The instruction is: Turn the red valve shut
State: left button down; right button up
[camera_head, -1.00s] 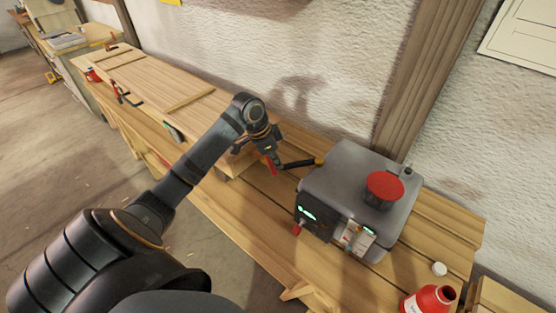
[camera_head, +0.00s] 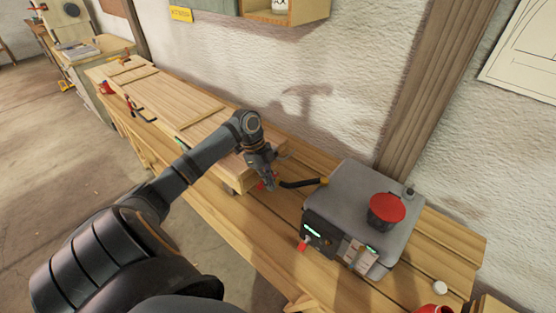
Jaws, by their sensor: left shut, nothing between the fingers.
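A small red piece, seemingly the red valve's handle (camera_head: 262,184), shows at the end of the long wooden box, near a black hose (camera_head: 300,184) running to a grey metal boiler (camera_head: 345,190). My left gripper (camera_head: 269,186) is shut and empty, with its fingertips right at this red piece and partly covering it. I cannot tell whether they touch it or how far it is turned. A large round red cap (camera_head: 387,207) sits on top of the boiler, and a small red knob (camera_head: 302,245) is on its front. My right gripper is out of view.
The long wooden box (camera_head: 185,105) lies on the slatted workbench (camera_head: 255,235), with clamps near its far end. A red bottle (camera_head: 434,309) and a small white cap (camera_head: 440,287) are at the near right. The wall stands close behind; the bench front is clear.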

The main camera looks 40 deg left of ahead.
pick_arm(q)
jog(key=shift+a, duration=0.3)
jog(key=shift+s+a, duration=0.15)
dwell(0.6)
